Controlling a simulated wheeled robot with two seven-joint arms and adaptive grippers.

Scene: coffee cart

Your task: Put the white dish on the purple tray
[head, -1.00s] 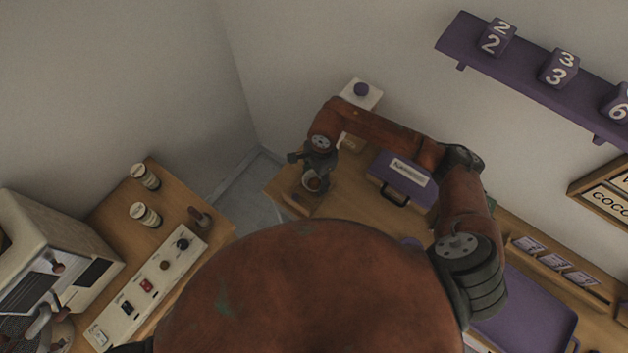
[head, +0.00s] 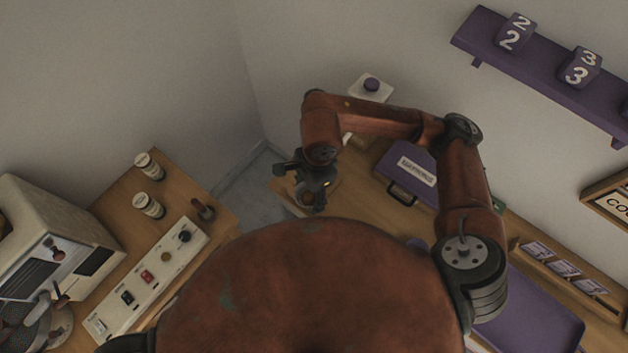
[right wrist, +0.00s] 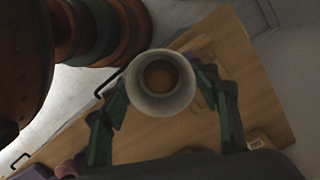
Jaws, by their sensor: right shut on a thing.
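The white dish (right wrist: 161,83) is a small round bowl-like vessel with a brown inside. It stands between the fingers of my right gripper (right wrist: 163,92), which is shut on it by its sides. In the head view my right gripper (head: 311,192) is over the left end of the wooden counter, and the dish is mostly hidden by the fingers. The purple tray (head: 535,312) lies on the counter at the lower right, well away from the dish and partly hidden by my right arm.
A purple case (head: 408,172) with a handle and white label lies on the counter between gripper and tray. A card rack (head: 565,270) stands behind the tray. A purple shelf (head: 550,70) is on the wall. A coffee machine (head: 55,245) is at left.

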